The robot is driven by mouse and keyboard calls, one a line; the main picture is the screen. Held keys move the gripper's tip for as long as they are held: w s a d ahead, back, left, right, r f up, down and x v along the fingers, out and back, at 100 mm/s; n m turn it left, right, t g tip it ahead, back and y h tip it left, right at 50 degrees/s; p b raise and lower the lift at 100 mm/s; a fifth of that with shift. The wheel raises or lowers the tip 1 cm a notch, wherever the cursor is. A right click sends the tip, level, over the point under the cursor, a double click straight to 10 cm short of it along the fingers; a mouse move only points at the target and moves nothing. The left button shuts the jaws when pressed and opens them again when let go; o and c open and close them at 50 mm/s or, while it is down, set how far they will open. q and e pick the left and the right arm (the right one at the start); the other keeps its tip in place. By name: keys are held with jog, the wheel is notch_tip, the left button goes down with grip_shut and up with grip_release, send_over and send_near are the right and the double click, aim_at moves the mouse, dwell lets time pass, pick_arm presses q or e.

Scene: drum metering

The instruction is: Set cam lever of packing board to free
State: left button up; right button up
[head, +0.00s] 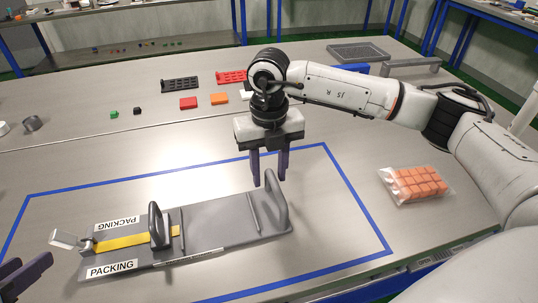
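The grey packing board (215,222) lies inside a blue taped outline and bears two PACKING labels. A yellow strip (125,241) runs along its left half. A pale grey lever (66,239), apparently the cam lever, sticks out to the left from a small metal block at the board's left end. Upright dark hoops stand at the middle (155,225) and right end (277,200) of the board. My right gripper (269,183) points down near the right hoop, its fingers apart and empty. My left gripper (35,272) is partly in frame at the lower left, fingers apart, left of the board.
A bag of orange cubes (417,184) lies to the right of the outline. Red (188,103) and orange blocks, black (180,84) and red racks, and a grey tray (358,53) stand further back. The table between board and blocks is clear.

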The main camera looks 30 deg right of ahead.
jog(key=shift+f, duration=1.5)
jog(key=shift+c, duration=0.2)
grip_shut()
pick_arm(q)
grip_shut()
